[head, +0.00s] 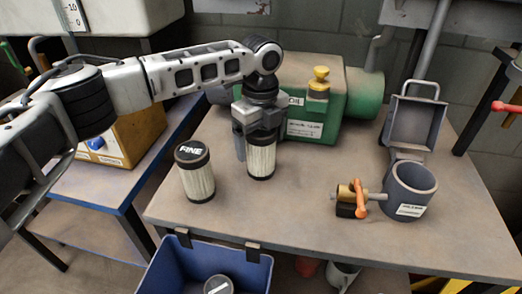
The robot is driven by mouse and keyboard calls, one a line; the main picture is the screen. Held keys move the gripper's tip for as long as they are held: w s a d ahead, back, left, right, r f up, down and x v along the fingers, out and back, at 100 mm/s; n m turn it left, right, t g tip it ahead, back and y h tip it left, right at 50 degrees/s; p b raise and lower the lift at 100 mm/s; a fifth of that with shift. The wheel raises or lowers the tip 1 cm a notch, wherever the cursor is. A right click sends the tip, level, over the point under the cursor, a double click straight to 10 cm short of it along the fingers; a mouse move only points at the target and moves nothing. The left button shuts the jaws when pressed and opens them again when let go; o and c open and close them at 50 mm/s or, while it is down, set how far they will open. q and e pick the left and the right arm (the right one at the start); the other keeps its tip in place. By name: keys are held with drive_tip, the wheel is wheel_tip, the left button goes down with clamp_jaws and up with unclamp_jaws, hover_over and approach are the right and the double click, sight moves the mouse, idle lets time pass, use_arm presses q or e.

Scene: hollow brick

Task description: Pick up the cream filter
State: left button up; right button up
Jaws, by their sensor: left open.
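Two cream pleated filters stand upright on the workbench in the head view. One filter (198,182) has a black cap marked "FINE" and stands clear of the gripper. The other cream filter (261,161) stands to its right, directly below my left gripper (256,141). My left gripper points down and is open, with one finger on the left side of this filter. The gripper hides the filter's top, and I cannot tell whether the fingers touch it. My right gripper is not in view.
A green machine (313,110) with a yellow knob stands behind the filters. A brass valve with an orange handle (360,198) and a grey labelled pot (412,192) stand to the right. A blue bin (163,270) hangs at the bench's front edge. The bench's front middle is clear.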

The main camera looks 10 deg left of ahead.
use_arm(q)
drive_tip(key=c, duration=1.2)
